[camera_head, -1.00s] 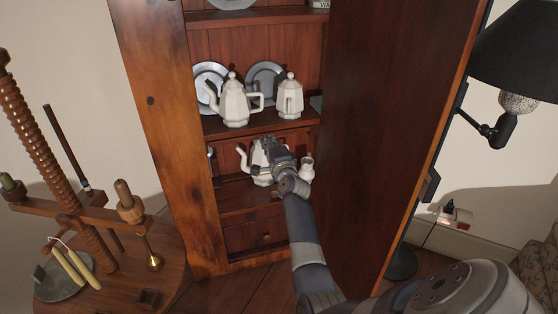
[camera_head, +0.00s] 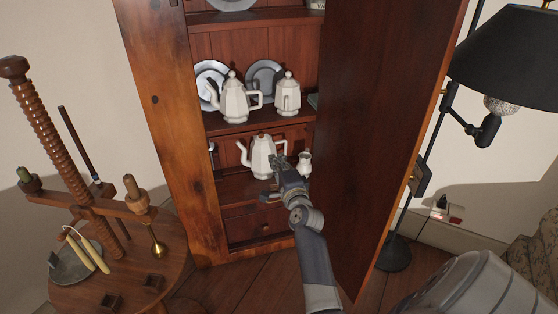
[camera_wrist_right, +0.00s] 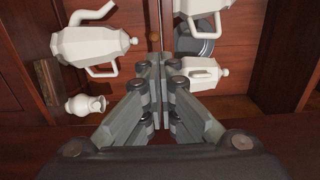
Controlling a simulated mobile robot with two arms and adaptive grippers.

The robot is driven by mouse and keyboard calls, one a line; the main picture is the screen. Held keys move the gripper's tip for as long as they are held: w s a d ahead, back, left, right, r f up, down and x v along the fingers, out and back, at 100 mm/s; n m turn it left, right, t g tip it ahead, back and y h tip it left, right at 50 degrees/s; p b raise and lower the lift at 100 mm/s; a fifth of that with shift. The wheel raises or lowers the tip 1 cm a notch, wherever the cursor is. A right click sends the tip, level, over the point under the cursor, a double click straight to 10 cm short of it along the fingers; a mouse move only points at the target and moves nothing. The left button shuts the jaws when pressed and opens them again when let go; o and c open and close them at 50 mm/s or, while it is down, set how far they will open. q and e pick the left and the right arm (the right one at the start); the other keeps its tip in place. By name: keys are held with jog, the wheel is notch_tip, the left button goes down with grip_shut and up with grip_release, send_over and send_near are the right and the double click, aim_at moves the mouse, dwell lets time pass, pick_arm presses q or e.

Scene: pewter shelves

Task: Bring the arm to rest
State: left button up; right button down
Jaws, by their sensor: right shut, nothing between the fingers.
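My right arm (camera_head: 316,265) reaches up from the bottom of the head view toward the open cabinet. Its gripper (camera_head: 279,163) is in front of the lower shelf, just in front of a white teapot (camera_head: 262,157) and left of a small white jug (camera_head: 304,162). In the right wrist view the gripper's fingers (camera_wrist_right: 155,68) meet; it is shut with nothing between them. The teapot (camera_wrist_right: 90,45) and the jug (camera_wrist_right: 85,105) show at the left there, apart from the fingers. My left gripper is not in view.
The cabinet door (camera_head: 380,120) stands open right of the arm. The upper shelf holds two white pots (camera_head: 236,100) and metal plates. A round wooden table (camera_head: 150,265) with a screw stand and candles is at left. A black lamp (camera_head: 515,50) stands at right.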

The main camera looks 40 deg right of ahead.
jog(key=shift+s+a, duration=0.15)
jog(key=shift+s, duration=0.2)
jog(key=shift+a, duration=0.1)
